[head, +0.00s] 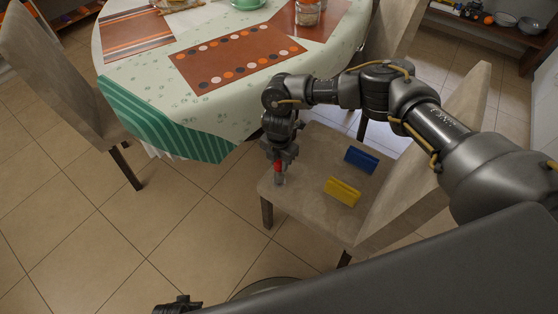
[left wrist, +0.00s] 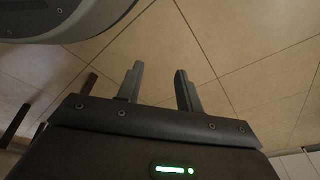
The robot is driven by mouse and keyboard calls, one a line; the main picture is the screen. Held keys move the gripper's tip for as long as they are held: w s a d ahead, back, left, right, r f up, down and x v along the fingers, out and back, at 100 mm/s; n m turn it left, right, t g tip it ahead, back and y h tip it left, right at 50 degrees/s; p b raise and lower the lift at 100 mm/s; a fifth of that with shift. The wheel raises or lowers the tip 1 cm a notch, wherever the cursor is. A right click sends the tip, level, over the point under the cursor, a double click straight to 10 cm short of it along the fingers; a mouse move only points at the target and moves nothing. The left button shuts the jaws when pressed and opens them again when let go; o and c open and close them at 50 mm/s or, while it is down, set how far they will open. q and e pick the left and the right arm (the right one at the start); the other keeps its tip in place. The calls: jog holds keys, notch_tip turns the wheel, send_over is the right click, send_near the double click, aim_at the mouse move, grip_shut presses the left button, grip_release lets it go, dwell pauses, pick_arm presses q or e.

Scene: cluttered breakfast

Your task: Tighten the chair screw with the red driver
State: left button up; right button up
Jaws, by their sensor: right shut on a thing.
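My right gripper (head: 279,159) is shut on the red driver (head: 278,167), above the left front corner of the chair seat (head: 305,205). The driver is upright with its red part just below the fingers. A pale grey piece below the red part reaches down to the seat or close to it; I cannot tell if it touches. The chair screw cannot be made out. My left gripper (left wrist: 157,82) is open and empty in the left wrist view, over bare floor tiles. Part of it shows at the bottom of the head view (head: 178,305).
The chair's backrest (head: 430,170) rises at right. The dining table (head: 240,110) stands behind, another chair (head: 70,75) at left. Floor at left is clear.

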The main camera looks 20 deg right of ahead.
pick_arm(q)
jog(key=shift+r, duration=0.2)
pick_arm(e)
jog(key=shift+f, duration=0.15)
pick_arm(q)
jog(key=shift+w+d+r, duration=0.1)
jog(key=shift+w+r, duration=0.15)
jog(key=shift+w, duration=0.05)
jog(key=shift+f, duration=0.15)
pick_arm(e)
jog(key=shift+f, duration=0.1)
pick_arm(q)
jog(key=shift+f+b, duration=0.25)
jog(key=shift+b, duration=0.15)
pick_arm(e)
jog(key=shift+f, duration=0.4)
jog(key=o, duration=1.2)
jog(key=shift+o, duration=0.2)
